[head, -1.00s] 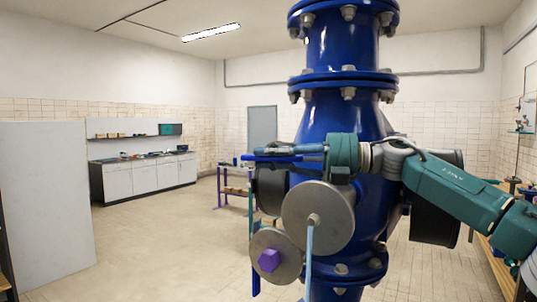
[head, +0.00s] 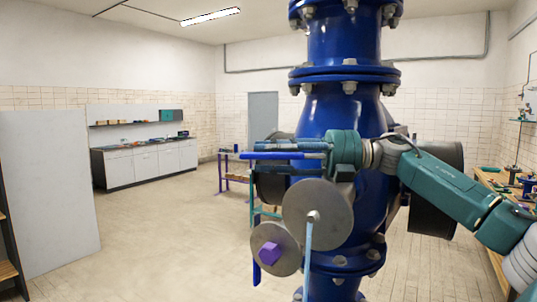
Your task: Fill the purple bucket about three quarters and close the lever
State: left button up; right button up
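My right gripper (head: 290,158) reaches in from the right, in front of the big blue pipe. A bright blue bar (head: 248,156), which looks like the lever, lies level along its dark fingers and sticks out past them to the left. I cannot tell whether the fingers grip the bar or stand apart around it. Below, a pale blue stream of water (head: 309,255) runs straight down from a grey round fitting (head: 318,207) and leaves the bottom of the picture. The purple bucket is not in view. My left gripper is not in view.
The blue pipe (head: 345,110) with bolted flanges fills the middle. A purple hex knob (head: 269,254) sits on a lower grey disc. A workbench (head: 492,185) with tools stands at the right, white cabinets (head: 145,165) at the back left. The floor at left is clear.

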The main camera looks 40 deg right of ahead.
jog(key=v, duration=0.7)
jog(key=shift+s+d, duration=0.2)
